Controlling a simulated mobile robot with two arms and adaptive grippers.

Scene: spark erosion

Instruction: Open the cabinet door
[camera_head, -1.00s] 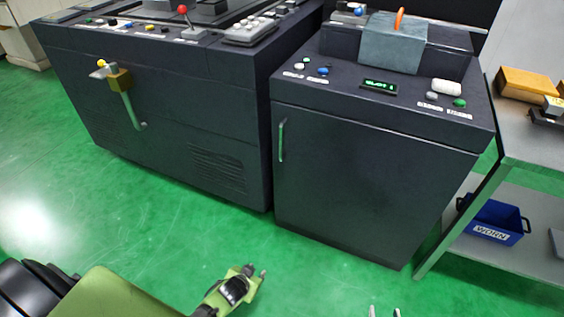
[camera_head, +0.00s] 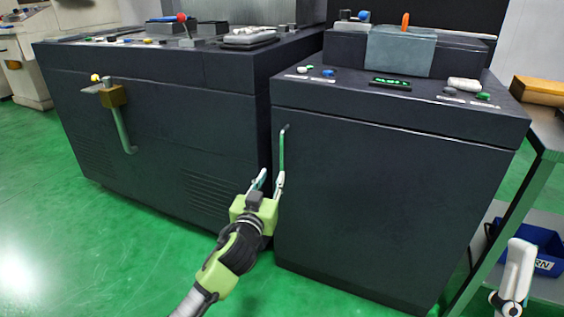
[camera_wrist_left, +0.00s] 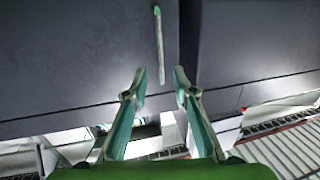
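The dark cabinet with a plain front door (camera_head: 390,200) stands right of centre in the head view. Its upright, pale green bar handle (camera_head: 282,150) is near the door's left edge and also shows in the left wrist view (camera_wrist_left: 158,40). The door is shut. My left gripper (camera_head: 271,179) is open, with its fingers pointing up beside the handle's lower part. In the wrist view the left gripper's fingertips (camera_wrist_left: 159,74) lie on either side of the handle's end; I cannot tell if they touch it. A pale part of my right gripper (camera_head: 516,272) shows at the lower right; its finger state is unclear.
A wider dark machine (camera_head: 170,130) stands to the left, with its own handle and a brass padlock (camera_head: 113,96). A grey bench (camera_head: 548,130) with a blue bin (camera_head: 532,246) on its lower shelf is at the right. The green floor in front is clear.

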